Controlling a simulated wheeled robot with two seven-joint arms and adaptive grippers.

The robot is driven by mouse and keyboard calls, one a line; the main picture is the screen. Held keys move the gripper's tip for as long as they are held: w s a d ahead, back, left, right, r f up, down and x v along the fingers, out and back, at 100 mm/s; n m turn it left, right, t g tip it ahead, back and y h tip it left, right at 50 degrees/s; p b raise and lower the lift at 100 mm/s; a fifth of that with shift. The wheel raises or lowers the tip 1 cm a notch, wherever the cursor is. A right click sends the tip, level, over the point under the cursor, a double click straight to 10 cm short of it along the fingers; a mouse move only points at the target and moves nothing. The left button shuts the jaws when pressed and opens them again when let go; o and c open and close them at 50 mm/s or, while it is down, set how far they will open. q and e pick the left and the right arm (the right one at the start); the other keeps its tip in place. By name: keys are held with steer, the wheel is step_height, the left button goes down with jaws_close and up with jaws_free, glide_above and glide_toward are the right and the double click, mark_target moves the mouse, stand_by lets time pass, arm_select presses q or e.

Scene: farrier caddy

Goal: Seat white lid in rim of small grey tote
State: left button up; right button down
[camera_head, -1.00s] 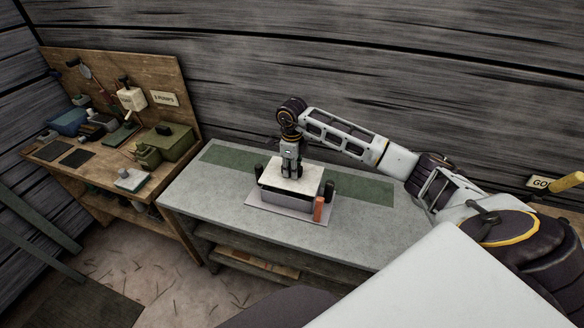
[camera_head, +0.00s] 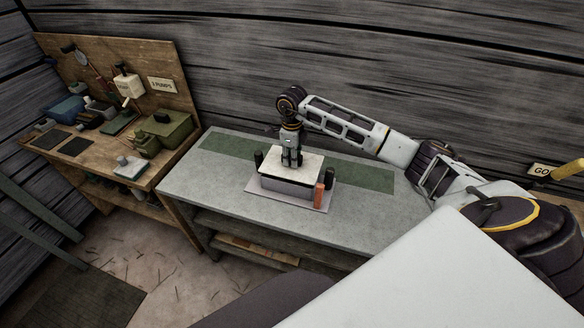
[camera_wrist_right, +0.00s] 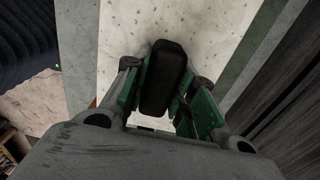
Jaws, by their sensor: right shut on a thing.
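The white lid (camera_head: 309,167) lies flat over the top of the small grey tote (camera_head: 284,187), which stands on a pale plate (camera_head: 262,191) on the grey bench. I cannot tell whether the lid's edge sits inside the rim or on it. My right gripper (camera_head: 291,164) points down at the lid's middle and is shut on its black handle. In the right wrist view the handle (camera_wrist_right: 163,78) is between the two fingers, with the speckled white lid (camera_wrist_right: 122,35) beneath. The tote's rim is mostly hidden under the lid. My left gripper is out of view.
An orange block (camera_head: 319,194) stands at the plate's front right corner. Dark posts stand beside the tote, at left (camera_head: 258,159) and right (camera_head: 329,178). A green strip (camera_head: 365,178) runs along the bench (camera_head: 210,180). A cluttered wooden workbench (camera_head: 95,165) is at left.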

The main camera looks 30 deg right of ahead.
steer(key=shift+f+b, duration=1)
steer(key=shift+f, duration=0.25)
stand_by(2.2)
steer(key=c, duration=1.1)
jaws_free()
steer(key=shift+r, duration=6)
